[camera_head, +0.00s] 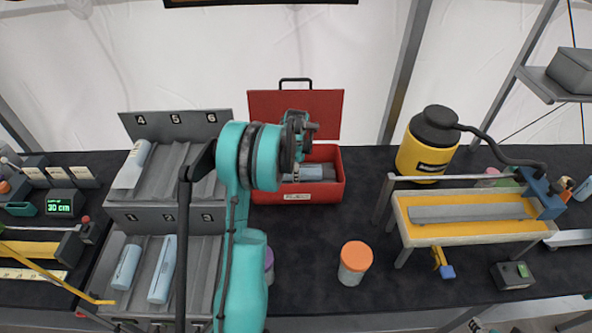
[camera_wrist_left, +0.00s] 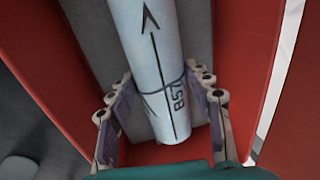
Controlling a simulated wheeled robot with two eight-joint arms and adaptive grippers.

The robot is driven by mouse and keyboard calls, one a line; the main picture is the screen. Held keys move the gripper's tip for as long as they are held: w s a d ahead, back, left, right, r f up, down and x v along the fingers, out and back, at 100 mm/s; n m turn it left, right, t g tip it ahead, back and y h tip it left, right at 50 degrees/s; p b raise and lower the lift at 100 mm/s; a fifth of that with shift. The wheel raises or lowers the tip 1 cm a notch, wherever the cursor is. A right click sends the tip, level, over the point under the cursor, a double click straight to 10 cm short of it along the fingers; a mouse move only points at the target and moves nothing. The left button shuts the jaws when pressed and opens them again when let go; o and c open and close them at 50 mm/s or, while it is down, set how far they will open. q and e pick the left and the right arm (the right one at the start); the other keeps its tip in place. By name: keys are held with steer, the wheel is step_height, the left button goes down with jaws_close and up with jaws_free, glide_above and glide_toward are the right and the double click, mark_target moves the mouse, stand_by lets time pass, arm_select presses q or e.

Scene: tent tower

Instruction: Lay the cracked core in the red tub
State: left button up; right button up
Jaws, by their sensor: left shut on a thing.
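The red tub (camera_head: 265,190) stands at the middle of the table with its lid raised behind it. My left gripper (camera_head: 298,150) reaches down into it, and my wrist hides part of the opening. In the left wrist view my left gripper (camera_wrist_left: 163,92) is shut on a pale blue core (camera_wrist_left: 150,45). The core has a black arrow, a number and a dark line across it like a crack. It lies lengthwise between the fingers, over a grey strip, between the tub's red walls (camera_wrist_left: 245,60). Whether it touches the strip I cannot tell.
A grey numbered rack (camera_head: 222,165) with several pale cores stands left of the tub. An orange-lidded jar (camera_head: 355,262) stands front right. Dark table is clear right of the tub.

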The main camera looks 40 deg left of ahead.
arm_select(q)
steer(key=o, duration=1.7)
steer(key=r, duration=0.4)
steer(key=s+d+r, duration=0.1)
steer(key=r, duration=0.7)
steer(key=shift+s+d, duration=0.15)
steer(key=shift+s, duration=0.05)
steer(key=s+d+r+n+t+b, duration=0.15)
steer(key=s+d, duration=0.25)
steer(key=d, duration=0.4)
steer(key=s+d+r+n+t+b, duration=0.1)
steer(key=s+d+r+n+b, duration=0.2)
steer(key=d, duration=0.6)
steer(key=s+d+f+n+t, duration=0.1)
steer(key=s+d+f, duration=0.1)
steer(key=s+d, duration=0.2)
steer(key=s+d+f+n+t+b, duration=0.1)
steer(key=s+d+f+n, duration=0.1)
steer(key=s+d+f, duration=0.1)
steer(key=s+d+f+n+t+h, duration=0.1)
steer(key=s+d+f+n, duration=0.1)
steer(key=s+d, duration=0.3)
steer(key=shift+s+d+f+n+b, duration=0.1)
steer(key=shift+s+f+n+b, duration=0.25)
steer(key=shift+s, duration=0.3)
